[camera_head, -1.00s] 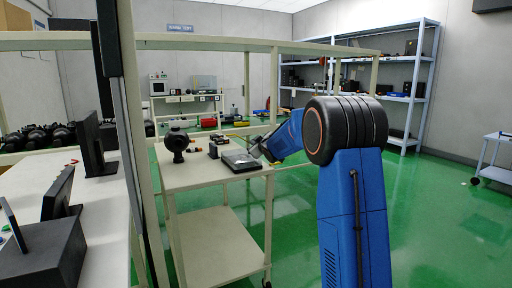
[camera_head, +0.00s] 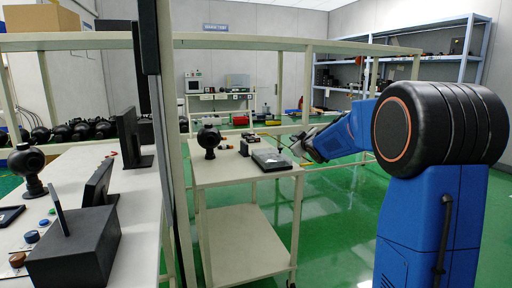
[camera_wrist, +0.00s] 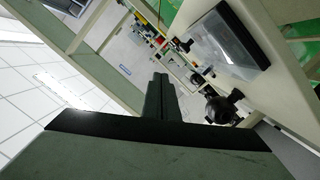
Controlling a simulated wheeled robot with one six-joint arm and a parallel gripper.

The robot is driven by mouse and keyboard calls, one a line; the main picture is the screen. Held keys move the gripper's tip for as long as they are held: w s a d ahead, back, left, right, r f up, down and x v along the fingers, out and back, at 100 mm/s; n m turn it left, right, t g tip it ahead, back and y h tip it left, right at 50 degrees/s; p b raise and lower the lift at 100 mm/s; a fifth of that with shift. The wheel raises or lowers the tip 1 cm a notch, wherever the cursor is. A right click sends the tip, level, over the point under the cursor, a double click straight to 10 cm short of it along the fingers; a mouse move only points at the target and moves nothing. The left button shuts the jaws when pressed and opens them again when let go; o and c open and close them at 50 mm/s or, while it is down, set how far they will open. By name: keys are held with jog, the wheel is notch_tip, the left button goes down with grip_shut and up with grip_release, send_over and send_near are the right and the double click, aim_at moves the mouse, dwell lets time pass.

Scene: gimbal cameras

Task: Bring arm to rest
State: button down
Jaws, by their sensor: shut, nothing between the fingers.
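My blue arm with its black joint stands at the right of the head view and reaches left toward the small cart (camera_head: 245,178). My gripper (camera_head: 296,146) is at the end of the arm, near the cart's right edge and beside the grey-topped case. In the wrist view my gripper (camera_wrist: 160,95) shows as two dark fingers held together, with nothing between them. The wrist view is tilted, with ceiling on the left and the cart top at upper right.
The cart holds a black gimbal camera (camera_head: 209,141), a flat case (camera_head: 271,160) and small items. A white workbench (camera_head: 90,220) with a dark box (camera_head: 75,250) is at left. Blue shelves (camera_head: 430,75) stand at back right.

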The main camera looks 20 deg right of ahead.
jog(key=s+a+f+m+g, duration=0.2)
jog(key=s+a+f, duration=0.3)
jog(key=s, duration=1.4)
jog(key=s+a+f+m+g, duration=0.2)
jog(key=s+a+f+g, duration=0.3)
jog(key=s, duration=1.4)
jog(key=s+a+f+m+g+y, duration=0.1)
jog(key=s+a+f+g, duration=0.3)
jog(key=s, duration=1.5)
jog(key=a+f+m, duration=0.1)
jog(key=a+f, duration=0.2)
jog(key=f, duration=0.2)
jog(key=shift+f, duration=0.35)
jog(key=shift+a, duration=0.1)
